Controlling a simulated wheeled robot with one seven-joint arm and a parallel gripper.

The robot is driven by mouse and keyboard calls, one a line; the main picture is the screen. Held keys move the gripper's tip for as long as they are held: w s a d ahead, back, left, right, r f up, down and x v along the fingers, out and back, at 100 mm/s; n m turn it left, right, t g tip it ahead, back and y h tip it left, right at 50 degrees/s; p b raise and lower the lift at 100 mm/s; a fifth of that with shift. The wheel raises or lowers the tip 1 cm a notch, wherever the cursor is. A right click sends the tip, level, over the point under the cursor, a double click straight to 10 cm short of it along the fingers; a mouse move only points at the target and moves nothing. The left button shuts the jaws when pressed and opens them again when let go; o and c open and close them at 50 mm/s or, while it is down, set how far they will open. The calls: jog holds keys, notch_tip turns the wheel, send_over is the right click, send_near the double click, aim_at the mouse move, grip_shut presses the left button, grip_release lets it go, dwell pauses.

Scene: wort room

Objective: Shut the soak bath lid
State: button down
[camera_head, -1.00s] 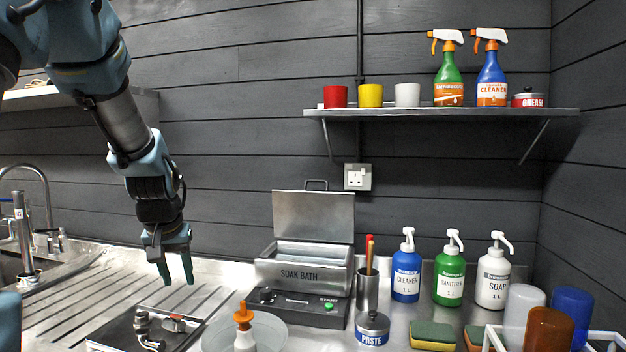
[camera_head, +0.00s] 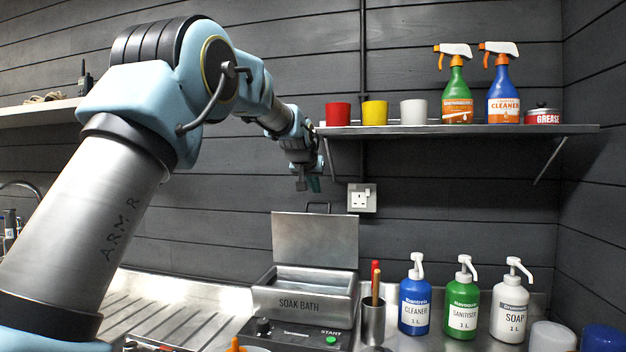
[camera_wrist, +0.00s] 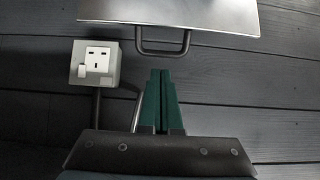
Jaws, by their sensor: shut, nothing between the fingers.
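The soak bath (camera_head: 304,299) is a steel box labelled SOAK BATH on a dark base with a green START button. Its steel lid (camera_head: 314,240) stands open, upright at the back, with a dark handle (camera_head: 318,206) on its top edge. In the wrist view the lid (camera_wrist: 170,12) is at the top and its handle (camera_wrist: 163,48) hangs from its edge. My gripper (camera_head: 308,185) is above the lid, near the wall.
A wall socket (camera_head: 362,198) is right of the lid. A shelf (camera_head: 460,130) with cups and spray bottles is above and right. A steel pot with brushes (camera_head: 373,322) and pump bottles, including a blue one (camera_head: 414,300), stand right of the bath.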

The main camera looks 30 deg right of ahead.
jog(key=p+x, duration=0.2)
jog(key=x, duration=0.3)
jog(key=shift+w+d+f, duration=0.15)
jog(key=shift+w, duration=0.05)
jog(key=shift+f, duration=0.1)
jog(key=shift+b, duration=0.45)
